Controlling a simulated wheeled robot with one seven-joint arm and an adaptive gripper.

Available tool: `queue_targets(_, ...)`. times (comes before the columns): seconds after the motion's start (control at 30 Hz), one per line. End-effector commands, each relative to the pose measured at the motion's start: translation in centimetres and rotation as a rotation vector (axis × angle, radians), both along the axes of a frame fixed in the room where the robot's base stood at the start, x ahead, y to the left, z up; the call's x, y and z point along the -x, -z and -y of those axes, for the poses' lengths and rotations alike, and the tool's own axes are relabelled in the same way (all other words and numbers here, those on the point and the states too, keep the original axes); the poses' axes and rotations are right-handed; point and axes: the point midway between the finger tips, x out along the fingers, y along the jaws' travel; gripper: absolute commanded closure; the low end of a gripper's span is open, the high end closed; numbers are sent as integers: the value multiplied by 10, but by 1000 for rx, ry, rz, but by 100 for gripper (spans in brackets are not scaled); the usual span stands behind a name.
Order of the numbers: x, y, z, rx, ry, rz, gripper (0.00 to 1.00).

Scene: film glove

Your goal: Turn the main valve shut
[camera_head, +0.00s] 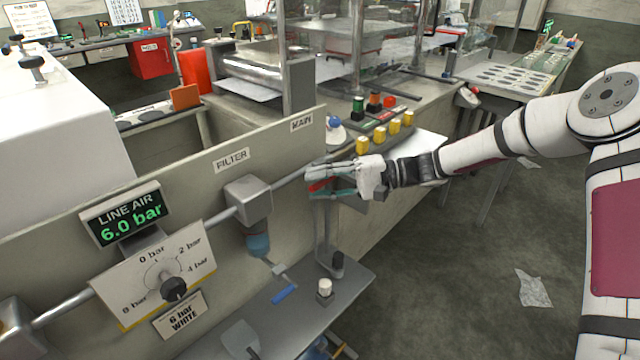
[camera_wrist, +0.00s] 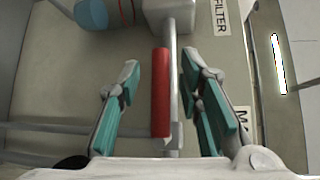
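The main valve's red lever handle (camera_wrist: 160,95) lies along the grey pipe (camera_wrist: 173,40) in the wrist view, in line with it. In the head view a bit of the red handle (camera_head: 319,185) shows beside my fingers, below the MAIN label (camera_head: 302,123). My gripper (camera_head: 322,180) is open at the valve. In the wrist view my gripper (camera_wrist: 159,72) has its teal-padded fingers on both sides of the handle, with gaps on each side. The valve body is largely hidden by my gripper.
The filter block (camera_head: 248,200) with a blue bowl is left of the valve on the same pipe. The LINE AIR display (camera_head: 127,215) reads 6.0 bar, above a regulator dial (camera_head: 172,287). A metal shelf (camera_head: 340,300) with small items is below. Yellow-topped buttons (camera_head: 378,138) stand behind my gripper.

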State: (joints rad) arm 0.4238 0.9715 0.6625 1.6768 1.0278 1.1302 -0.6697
Motion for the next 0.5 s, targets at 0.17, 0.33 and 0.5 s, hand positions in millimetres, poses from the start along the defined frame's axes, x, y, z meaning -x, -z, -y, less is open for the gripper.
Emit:
queue_targets(0.17,0,0,-1,0,0,0,67)
queue_targets(0.33,0,0,-1,0,0,0,83)
queue_targets(0.5,0,0,-1,0,0,0,100)
